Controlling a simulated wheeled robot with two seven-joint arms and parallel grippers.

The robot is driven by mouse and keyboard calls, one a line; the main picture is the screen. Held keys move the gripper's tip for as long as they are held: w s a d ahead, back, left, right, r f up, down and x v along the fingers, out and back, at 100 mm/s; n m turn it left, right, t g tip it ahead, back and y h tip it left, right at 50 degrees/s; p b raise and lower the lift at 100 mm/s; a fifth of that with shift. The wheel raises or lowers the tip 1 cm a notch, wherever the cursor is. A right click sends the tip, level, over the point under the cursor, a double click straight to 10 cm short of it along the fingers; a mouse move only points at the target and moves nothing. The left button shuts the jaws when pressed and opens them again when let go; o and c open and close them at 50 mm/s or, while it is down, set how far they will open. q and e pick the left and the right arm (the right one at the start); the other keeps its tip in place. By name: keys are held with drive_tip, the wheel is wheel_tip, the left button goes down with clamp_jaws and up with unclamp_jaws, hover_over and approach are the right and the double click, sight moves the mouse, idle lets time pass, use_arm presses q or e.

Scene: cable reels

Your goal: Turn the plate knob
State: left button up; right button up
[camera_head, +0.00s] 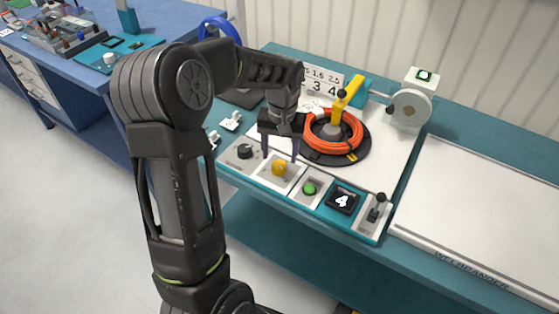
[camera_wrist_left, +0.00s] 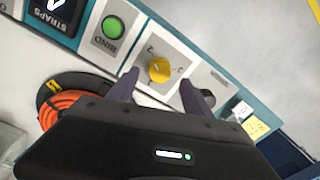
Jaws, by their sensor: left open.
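A yellow knob (camera_head: 279,168) sits on a white numbered plate in the panel along the front of the bench. The yellow knob shows larger in the left wrist view (camera_wrist_left: 159,71), with printed numbers around it. My left gripper (camera_head: 280,156) points down over this knob, open, with one dark finger on each side. In the left wrist view the fingers of my left gripper (camera_wrist_left: 160,88) are apart, with the knob between and just beyond their tips. Contact with the knob cannot be made out. My right gripper is not in view.
A dark knob (camera_head: 245,152) is left of the yellow one. A green button (camera_head: 309,188), a black display reading 4 (camera_head: 342,200) and a small lever (camera_head: 376,208) are to the right. Behind stands an orange cable coil (camera_head: 340,141) under a yellow arm (camera_head: 341,106).

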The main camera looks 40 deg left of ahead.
sight(279, 165)
use_arm(q)
wheel_tip(279, 165, down, 4)
drive_tip(key=shift+a+f, duration=0.1)
drive_tip(key=shift+c, duration=0.6)
clamp_jaws()
